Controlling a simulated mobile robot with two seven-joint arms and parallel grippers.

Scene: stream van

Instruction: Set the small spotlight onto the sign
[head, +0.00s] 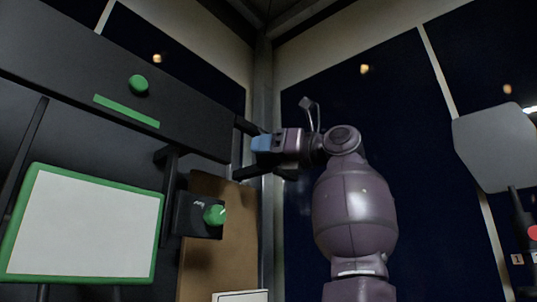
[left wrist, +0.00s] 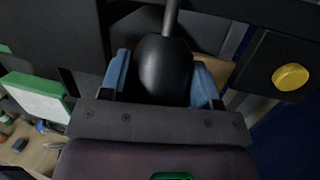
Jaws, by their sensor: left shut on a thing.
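My left gripper (head: 262,143), with blue fingertips, is raised in the middle of the head view, beside the right end of a long dark panel. In the left wrist view its blue fingers (left wrist: 165,82) are shut on a black rounded body (left wrist: 165,72) with a thin stem, which looks like the small spotlight. In the head view the held thing is hard to separate from the dark parts around the fingers. A green-framed white board (head: 85,225), possibly the sign, stands at the lower left, apart from the gripper. My right gripper is not seen.
The long dark panel (head: 60,60) carries a green knob (head: 138,85) and a green bar (head: 127,111). A black box (head: 192,215) with a green knob hangs below it. A brown board (head: 205,262) stands behind. A grey panel (head: 498,146) is at the right.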

